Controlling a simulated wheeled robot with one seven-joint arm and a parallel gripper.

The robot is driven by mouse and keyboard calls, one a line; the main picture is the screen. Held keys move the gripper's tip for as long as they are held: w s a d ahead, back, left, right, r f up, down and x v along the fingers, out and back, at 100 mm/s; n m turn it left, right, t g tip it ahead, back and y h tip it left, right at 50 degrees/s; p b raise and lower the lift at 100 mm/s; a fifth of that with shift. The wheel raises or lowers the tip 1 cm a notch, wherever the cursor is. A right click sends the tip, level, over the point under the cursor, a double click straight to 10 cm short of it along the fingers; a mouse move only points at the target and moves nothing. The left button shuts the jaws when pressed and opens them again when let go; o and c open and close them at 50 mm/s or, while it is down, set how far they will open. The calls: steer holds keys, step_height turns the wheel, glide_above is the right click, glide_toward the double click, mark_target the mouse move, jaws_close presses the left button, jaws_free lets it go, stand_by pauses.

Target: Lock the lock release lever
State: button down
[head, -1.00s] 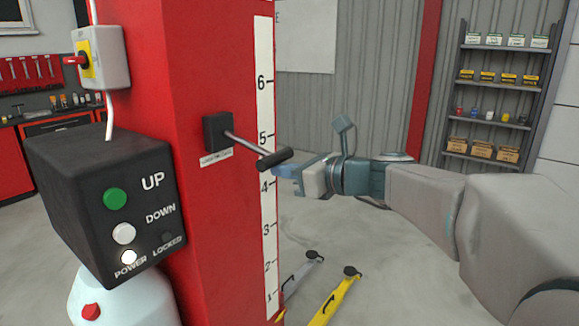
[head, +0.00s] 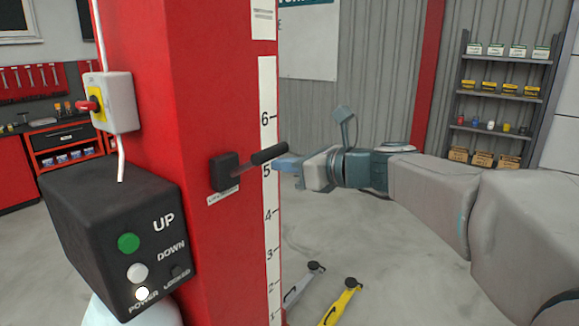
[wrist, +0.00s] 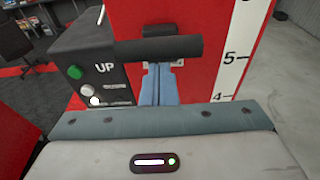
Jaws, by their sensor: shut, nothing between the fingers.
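The lock release lever has a dark square mount (head: 225,172) on the red lift post, a thin metal rod and a black cylindrical handle (head: 268,153). The rod slants up to the right from the mount. My gripper (head: 284,163) is shut and empty, with its blue fingers at the handle's right end. In the wrist view, the handle (wrist: 160,49) lies crosswise just past the tips of the closed fingers (wrist: 158,72). I cannot tell whether they touch. The handle hides part of the mount there. The label below the mount is partly hidden and unreadable.
A black control box (head: 115,235) with UP and DOWN buttons juts from the post at left; its power lamp is lit and its locked lamp looks dark. A switch box (head: 110,102) sits above. Open floor extends right of the post.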

steer(key=shift+a+r+p, duration=0.2)
steer(key=shift+r+p, duration=0.2)
steer(key=shift+r, duration=1.1)
steer(key=b, duration=0.4)
glide_toward(272, 149)
steer(key=d, duration=0.1)
steer(key=shift+s+d+r, duration=0.2)
steer(key=shift+s+d, duration=0.05)
steer(key=shift+s, duration=0.05)
